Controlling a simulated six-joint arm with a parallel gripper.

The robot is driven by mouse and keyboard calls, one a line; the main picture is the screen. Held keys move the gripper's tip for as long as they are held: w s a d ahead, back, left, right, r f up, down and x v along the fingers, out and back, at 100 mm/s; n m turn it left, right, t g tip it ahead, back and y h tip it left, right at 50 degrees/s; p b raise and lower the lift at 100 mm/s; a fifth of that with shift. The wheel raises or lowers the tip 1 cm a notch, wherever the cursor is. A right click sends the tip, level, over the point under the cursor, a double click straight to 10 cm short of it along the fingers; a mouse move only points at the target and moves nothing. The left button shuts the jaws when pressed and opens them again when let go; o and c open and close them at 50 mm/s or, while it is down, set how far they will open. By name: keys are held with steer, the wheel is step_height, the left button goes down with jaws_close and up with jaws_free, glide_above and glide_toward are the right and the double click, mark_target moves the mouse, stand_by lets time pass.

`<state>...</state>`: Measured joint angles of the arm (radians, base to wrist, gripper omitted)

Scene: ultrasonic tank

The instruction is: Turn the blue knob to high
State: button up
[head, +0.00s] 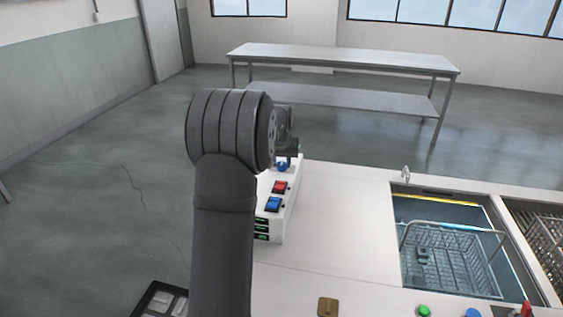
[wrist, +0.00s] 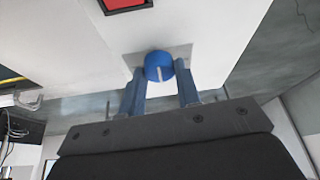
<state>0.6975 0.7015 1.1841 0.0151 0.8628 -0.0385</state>
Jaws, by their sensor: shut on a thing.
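The blue knob (wrist: 158,66) sits on the white control box, with a pale pointer line on its face in the wrist view. In the head view the knob (head: 283,167) shows just below my gripper, partly covered by it. My gripper (wrist: 160,82) has its two blue fingers on either side of the knob, shut on it. Any scale or "high" mark around the knob cannot be made out. In the head view my arm hides part of the control box (head: 283,225).
A red switch (head: 280,187) and a blue switch (head: 273,204) sit on the box near the knob. A water tank with a wire basket (head: 450,262) is at the right. The white counter (head: 345,220) between is mostly clear. A metal table (head: 345,59) stands behind.

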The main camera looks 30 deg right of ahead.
steer(key=shift+m, duration=0.3)
steer(key=m+g, duration=0.1)
steer(key=m, duration=0.2)
steer(key=m+g+h, duration=0.1)
steer(key=m, duration=0.1)
steer(key=shift+w+a+m+h, duration=0.1)
steer(key=shift+w+m+h, duration=0.1)
steer(key=shift+m+h, duration=0.15)
steer(key=m+g, duration=0.2)
steer(key=m, duration=0.3)
steer(key=shift+w+m, duration=0.1)
steer(key=shift+m, duration=0.15)
steer(key=o, duration=1)
steer(key=shift+c, duration=0.2)
steer(key=shift+r, duration=0.15)
steer(key=v, duration=1.7)
steer(key=shift+w, duration=0.2)
